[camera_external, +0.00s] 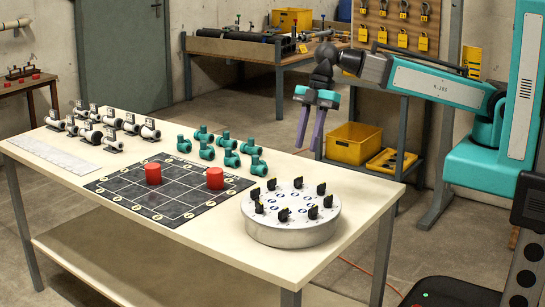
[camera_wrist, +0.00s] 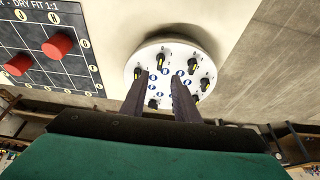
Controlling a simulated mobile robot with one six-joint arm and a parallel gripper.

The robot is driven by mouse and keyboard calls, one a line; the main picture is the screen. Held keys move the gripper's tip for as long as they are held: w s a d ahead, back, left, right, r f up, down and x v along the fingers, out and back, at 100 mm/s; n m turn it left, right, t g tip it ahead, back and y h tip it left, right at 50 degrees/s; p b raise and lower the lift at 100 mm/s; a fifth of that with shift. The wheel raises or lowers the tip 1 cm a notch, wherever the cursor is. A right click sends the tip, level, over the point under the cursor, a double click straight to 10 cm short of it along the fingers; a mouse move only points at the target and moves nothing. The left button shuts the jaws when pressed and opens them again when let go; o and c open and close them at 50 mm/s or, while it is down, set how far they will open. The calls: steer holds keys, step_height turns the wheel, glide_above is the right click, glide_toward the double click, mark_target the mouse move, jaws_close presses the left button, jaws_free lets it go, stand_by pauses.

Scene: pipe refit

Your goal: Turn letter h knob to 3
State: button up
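A round silver-white dial plate (camera_external: 292,234) stands on the right part of the table and carries several black knobs with yellow pointer marks in a ring. One knob (camera_external: 312,212) is on its front right side. The plate (camera_wrist: 148,58) fills the centre of the wrist view, with small blue-and-white labels beside the knobs. The letters and numbers are too small to read, so I cannot tell which knob is h. My gripper (camera_external: 308,148) is open and empty, pointing down, well above the table behind the plate. Its two fingers (camera_wrist: 161,77) overlap the plate in the wrist view.
A black grid mat (camera_external: 175,190) with two red cylinders (camera_external: 153,173) lies left of the plate. Several teal fittings (camera_external: 226,140) lie behind it, grey fittings (camera_external: 90,132) at the far left. A back bench (camera_external: 245,48) and yellow crate (camera_external: 353,143) stand beyond the table.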

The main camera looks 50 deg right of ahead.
mark_target(299, 177)
steer(key=shift+p+x, duration=0.95)
steer(key=shift+x, duration=3.8)
steer(key=shift+c, duration=0.3)
jaws_close()
